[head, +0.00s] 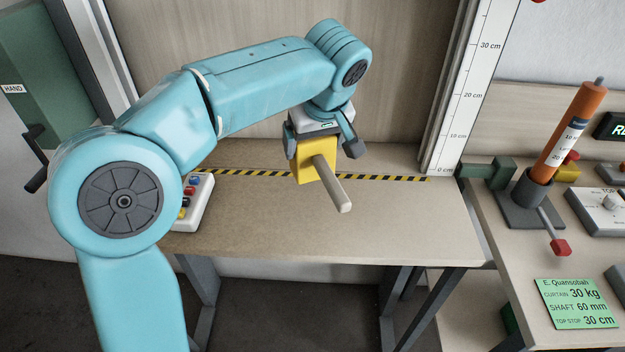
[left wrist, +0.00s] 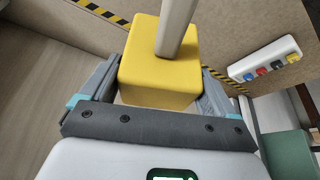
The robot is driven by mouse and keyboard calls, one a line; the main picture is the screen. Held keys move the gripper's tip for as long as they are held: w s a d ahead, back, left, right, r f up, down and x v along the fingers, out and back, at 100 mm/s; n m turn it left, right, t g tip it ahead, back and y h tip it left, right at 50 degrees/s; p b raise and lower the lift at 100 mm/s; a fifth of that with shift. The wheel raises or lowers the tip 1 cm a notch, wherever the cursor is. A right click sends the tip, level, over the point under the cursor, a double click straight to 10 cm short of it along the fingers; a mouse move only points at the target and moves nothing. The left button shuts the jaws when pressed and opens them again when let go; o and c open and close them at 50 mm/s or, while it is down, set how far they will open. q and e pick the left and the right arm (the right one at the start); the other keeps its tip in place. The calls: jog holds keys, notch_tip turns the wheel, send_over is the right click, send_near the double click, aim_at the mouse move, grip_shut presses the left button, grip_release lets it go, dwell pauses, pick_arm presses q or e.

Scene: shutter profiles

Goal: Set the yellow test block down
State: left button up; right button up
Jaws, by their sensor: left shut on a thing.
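The yellow test block (head: 316,163) has a pale rod-like handle (head: 332,187) sticking out toward the front and down in the head view. My left gripper (head: 323,143) is shut on the block. In the left wrist view the block (left wrist: 158,80) sits between the two grey fingers (left wrist: 157,92), its handle (left wrist: 177,25) pointing away. The block appears held above the wooden bench (head: 300,225), over the black and yellow striped line; the exact gap cannot be told. My right gripper is not in view.
The striped line (head: 240,173) crosses the bench. A white box with coloured buttons (head: 196,205) is at the bench's left, partly behind my arm. A ruler (head: 480,80) stands at the right. An orange cylinder (head: 567,135) and a green card (head: 577,304) are on the right-hand bench. The bench front is clear.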

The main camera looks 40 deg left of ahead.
aim_at(314, 173)
pick_arm(q)
notch_tip(314, 173, down, 8)
jog(key=shift+a+r+b, duration=0.1)
jog(key=shift+r+b, duration=0.1)
jog(key=shift+b, duration=0.3)
jog(key=shift+w+f, duration=0.15)
jog(key=shift+f, duration=0.2)
jog(key=o, duration=0.8)
jog(key=shift+r, duration=0.55)
jog(key=p+v, duration=0.1)
jog(key=v, duration=1)
jog(key=shift+s+d+r+p, duration=0.15)
jog(key=shift+s+d+p, duration=0.05)
jog(key=shift+s+p, duration=0.1)
